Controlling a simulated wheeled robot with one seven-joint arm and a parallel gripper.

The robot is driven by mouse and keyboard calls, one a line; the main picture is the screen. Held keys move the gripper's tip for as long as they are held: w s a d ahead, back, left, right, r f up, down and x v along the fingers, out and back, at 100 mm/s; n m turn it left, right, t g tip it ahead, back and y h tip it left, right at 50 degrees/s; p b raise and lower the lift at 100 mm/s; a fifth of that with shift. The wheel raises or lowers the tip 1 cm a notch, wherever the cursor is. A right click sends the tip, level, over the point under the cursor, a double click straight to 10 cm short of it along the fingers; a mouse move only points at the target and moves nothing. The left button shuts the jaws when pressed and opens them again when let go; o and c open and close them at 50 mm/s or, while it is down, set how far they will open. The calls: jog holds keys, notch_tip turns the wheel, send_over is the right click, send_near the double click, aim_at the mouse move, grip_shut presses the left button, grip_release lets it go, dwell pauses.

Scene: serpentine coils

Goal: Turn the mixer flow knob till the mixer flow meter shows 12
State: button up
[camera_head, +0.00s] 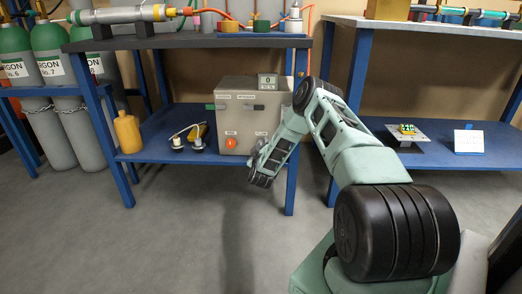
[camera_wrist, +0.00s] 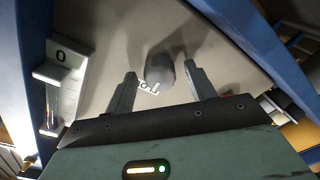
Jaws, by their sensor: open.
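In the wrist view a grey rounded knob (camera_wrist: 160,68) stands on a pale panel between the two fingers of my gripper (camera_wrist: 161,76). The gripper is open, with a gap on each side of the knob. A partly hidden white label lies beside the knob. A meter (camera_wrist: 62,57) at the left of that view reads 0. In the head view the meter (camera_head: 268,81) sits on top of a grey-beige box (camera_head: 236,108) and also shows 0. My gripper (camera_head: 253,160) is at the box's lower right front, where the arm hides the knob.
The box stands on the blue bench's lower shelf (camera_head: 165,150), near a blue leg (camera_head: 291,185). An orange knob (camera_head: 231,143) is on its front, left of my gripper. The grey floor in front is clear.

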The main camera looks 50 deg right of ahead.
jog(key=shift+w+d, duration=0.1)
jog(key=shift+d, duration=0.05)
jog(key=c, duration=1)
